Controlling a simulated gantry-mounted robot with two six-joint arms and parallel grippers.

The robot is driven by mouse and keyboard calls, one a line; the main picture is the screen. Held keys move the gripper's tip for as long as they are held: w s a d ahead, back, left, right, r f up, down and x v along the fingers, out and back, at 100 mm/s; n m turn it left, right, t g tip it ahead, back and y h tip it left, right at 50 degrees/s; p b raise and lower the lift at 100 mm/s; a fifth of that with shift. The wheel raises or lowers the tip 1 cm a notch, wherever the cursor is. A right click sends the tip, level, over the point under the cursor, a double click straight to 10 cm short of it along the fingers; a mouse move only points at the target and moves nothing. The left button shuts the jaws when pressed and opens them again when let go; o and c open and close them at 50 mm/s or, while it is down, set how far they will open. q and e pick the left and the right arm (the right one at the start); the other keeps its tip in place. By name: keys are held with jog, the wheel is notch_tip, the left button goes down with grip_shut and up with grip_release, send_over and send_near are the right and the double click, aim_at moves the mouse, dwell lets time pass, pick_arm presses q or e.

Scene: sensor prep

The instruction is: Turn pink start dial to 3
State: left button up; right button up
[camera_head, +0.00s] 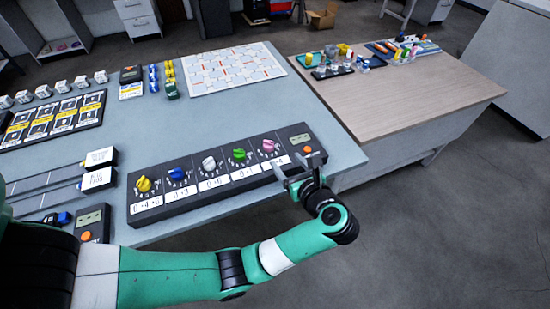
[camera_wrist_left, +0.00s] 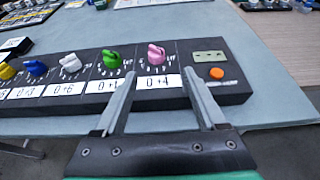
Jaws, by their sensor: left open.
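The pink dial (camera_head: 268,146) is the rightmost knob on a dark dial panel (camera_head: 195,192), with a label under it that seems to read 0→4. In the left wrist view the pink dial (camera_wrist_left: 156,54) stands just beyond my left fingertips. My left gripper (camera_head: 292,174) is open and empty at the panel's front edge, near the pink dial and apart from it. In the left wrist view the fingers of my left gripper (camera_wrist_left: 160,82) spread to either side below the dial. Its exact pointer setting is too small to read. My right gripper is not in view.
Green (camera_head: 239,154), white (camera_head: 209,163), blue (camera_head: 176,174) and yellow (camera_head: 143,184) dials sit left of the pink one. A small display with an orange button (camera_head: 307,149) is at the panel's right end.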

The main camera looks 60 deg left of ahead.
aim_at(270, 147)
pick_arm(q)
jog(key=b+x, duration=0.1)
jog(key=x, duration=0.2)
jog(key=b+x, duration=0.1)
jog(key=x, duration=0.2)
jog(key=s+b+x, duration=0.1)
jog(key=x, duration=0.3)
jog(key=shift+f, duration=0.35)
jog(key=shift+w+a+f, duration=0.1)
jog(key=shift+a, duration=0.45)
grip_shut()
